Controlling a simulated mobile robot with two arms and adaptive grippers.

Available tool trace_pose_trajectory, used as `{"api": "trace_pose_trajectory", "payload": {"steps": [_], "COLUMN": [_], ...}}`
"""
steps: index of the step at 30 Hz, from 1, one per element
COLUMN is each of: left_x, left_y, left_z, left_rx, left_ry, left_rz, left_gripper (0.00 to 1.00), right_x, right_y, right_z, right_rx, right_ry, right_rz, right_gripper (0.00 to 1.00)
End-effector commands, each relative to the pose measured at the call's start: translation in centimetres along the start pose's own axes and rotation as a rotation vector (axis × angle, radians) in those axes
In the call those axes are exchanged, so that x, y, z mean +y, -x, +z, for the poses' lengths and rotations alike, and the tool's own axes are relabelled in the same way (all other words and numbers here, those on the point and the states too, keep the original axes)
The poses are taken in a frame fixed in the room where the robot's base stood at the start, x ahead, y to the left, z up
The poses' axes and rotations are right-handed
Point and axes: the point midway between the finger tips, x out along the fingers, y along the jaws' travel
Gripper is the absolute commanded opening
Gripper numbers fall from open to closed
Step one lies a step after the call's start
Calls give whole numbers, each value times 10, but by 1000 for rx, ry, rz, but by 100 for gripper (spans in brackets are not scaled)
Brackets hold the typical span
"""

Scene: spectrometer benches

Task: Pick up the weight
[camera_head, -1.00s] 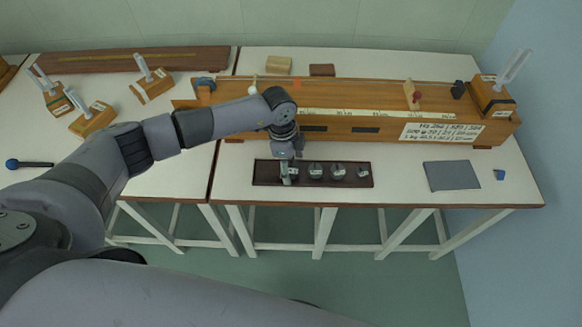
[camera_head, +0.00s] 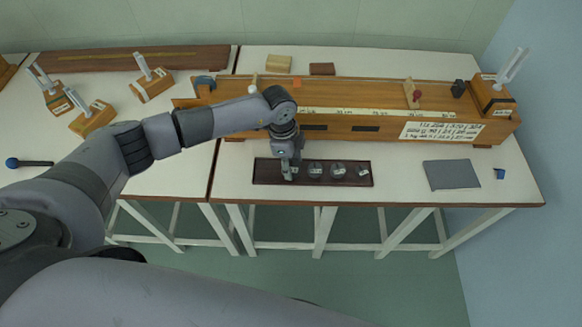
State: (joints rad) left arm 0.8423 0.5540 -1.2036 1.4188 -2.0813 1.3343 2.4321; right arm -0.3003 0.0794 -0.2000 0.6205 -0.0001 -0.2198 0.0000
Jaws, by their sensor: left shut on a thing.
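A dark brown tray (camera_head: 262,178) lies near the front edge of the bench. Three round grey weights show in it: one (camera_head: 315,170) just right of my gripper, one (camera_head: 338,170) in the middle and a smaller one (camera_head: 362,171) at the right. My left gripper (camera_head: 289,174) points down over the left part of the tray and is shut on a weight, which its fingers and wrist mostly hide. I cannot tell whether that weight is clear of the tray. My right gripper is out of view.
A long wooden apparatus (camera_head: 440,132) with a written label stands behind the tray. A grey mat (camera_head: 452,175) and a small blue thing (camera_head: 499,174) lie at the right. Wooden blocks with pale upright pieces (camera_head: 92,118) stand on the left bench. Bare white tabletop lies between tray and mat.

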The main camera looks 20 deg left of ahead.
Motion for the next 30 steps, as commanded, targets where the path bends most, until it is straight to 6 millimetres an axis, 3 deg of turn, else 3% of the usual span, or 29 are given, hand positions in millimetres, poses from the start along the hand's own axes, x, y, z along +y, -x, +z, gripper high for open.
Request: {"api": "trace_pose_trajectory", "payload": {"steps": [7, 20, 26, 30], "left_x": [0, -2, -2, -2], "left_y": [0, 7, 31, 64], "left_z": [0, -2, -4, -8], "left_rx": [0, 3, 2, 3], "left_ry": [0, 0, -1, -2], "left_rz": [-1, -5, -6, -8], "left_gripper": [0, 0, 0, 0], "right_x": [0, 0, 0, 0], "right_y": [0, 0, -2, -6], "right_z": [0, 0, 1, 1], "right_rx": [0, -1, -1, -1], "right_ry": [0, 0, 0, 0], "right_rz": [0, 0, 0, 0], "right_gripper": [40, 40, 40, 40]}}
